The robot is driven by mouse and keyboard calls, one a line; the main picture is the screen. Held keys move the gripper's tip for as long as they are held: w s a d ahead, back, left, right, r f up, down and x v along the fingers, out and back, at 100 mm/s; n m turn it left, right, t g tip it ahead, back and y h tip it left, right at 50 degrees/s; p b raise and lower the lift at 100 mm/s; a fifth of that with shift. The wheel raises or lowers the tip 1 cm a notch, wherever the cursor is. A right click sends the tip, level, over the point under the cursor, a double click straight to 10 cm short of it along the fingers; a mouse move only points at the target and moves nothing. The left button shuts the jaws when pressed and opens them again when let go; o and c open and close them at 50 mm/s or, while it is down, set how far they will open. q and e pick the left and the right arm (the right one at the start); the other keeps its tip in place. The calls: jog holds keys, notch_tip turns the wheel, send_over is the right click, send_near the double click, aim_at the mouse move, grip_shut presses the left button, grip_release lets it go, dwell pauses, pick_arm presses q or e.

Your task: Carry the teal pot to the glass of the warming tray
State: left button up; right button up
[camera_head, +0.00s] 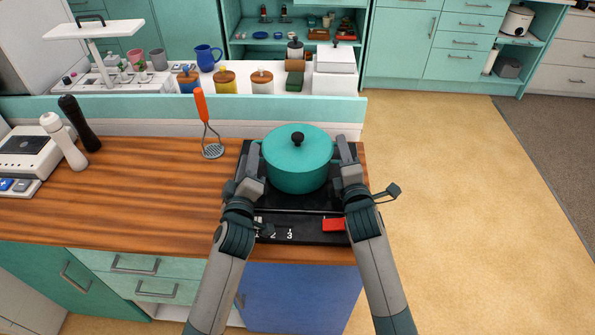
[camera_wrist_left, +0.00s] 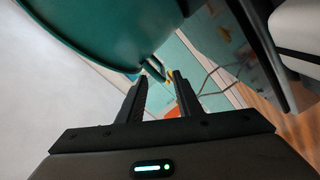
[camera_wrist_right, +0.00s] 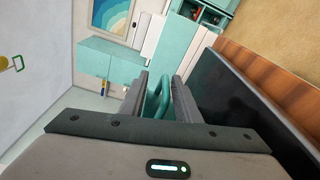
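The teal pot (camera_head: 297,172), with lid and black knob, is over the black glass of the warming tray (camera_head: 261,230). I cannot tell whether its base touches the glass. My left gripper (camera_head: 256,160) is at its left handle. In the left wrist view, the pot (camera_wrist_left: 95,30) fills the upper left and its handle (camera_wrist_left: 153,68) is at my parted fingertips, with background showing between the fingers. My right gripper (camera_head: 341,160) is at the right handle. In the right wrist view, that handle (camera_wrist_right: 159,98) lies between the fingers; whether they grip it is unclear.
An orange-handled masher (camera_head: 203,115) stands left of the tray. Dark (camera_head: 78,122) and white (camera_head: 63,140) mills and a white scale (camera_head: 25,155) are farther left. A raised ledge (camera_head: 150,108) runs behind. The wooden counter between is clear. Open floor lies right.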

pick_arm(q)
jog(key=s, duration=0.9)
pick_arm(e)
jog(key=shift+s, duration=0.15)
jog(key=s, duration=0.7)
jog(key=s+d, duration=0.1)
jog(key=s, duration=0.3)
jog(key=shift+s+r, duration=0.2)
jog(key=shift+s, duration=0.15)
